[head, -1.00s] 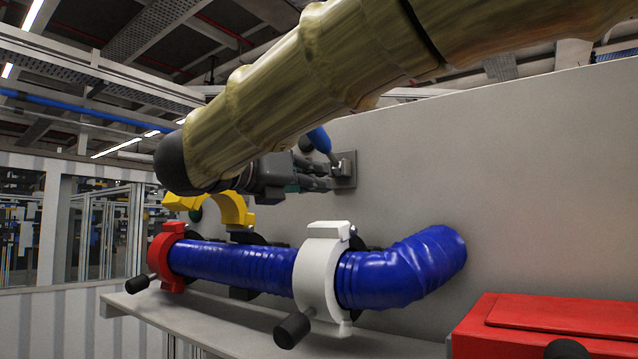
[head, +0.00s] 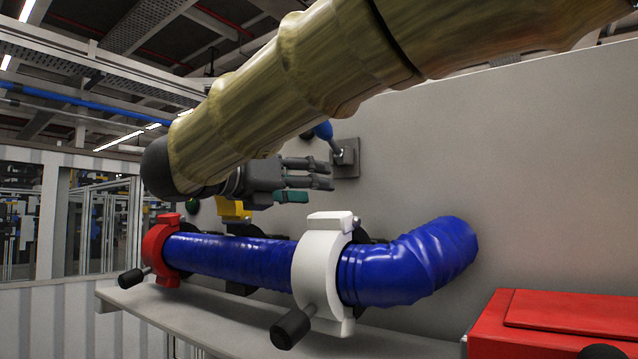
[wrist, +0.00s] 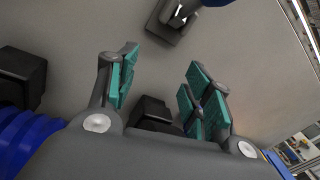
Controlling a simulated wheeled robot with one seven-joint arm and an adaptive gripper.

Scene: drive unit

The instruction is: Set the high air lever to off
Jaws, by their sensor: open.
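The lever has a blue handle (head: 323,130) and a grey bracket (head: 346,158) on the grey wall. I cannot tell which lever this is by any label. My gripper (head: 314,181) is open and empty, its fingers pointing right, just left of and below the bracket. In the wrist view, the teal-padded fingers (wrist: 163,72) are spread apart with nothing between them. The bracket (wrist: 172,24) lies beyond the fingertips at the top, with a bit of blue handle (wrist: 214,2) at the edge.
Below my gripper runs a blue hose (head: 235,260) with a red clamp (head: 160,250) and a white clamp (head: 320,265). A yellow part (head: 232,208) shows behind my gripper. A red box (head: 550,325) stands at lower right. The wall right of the lever is clear.

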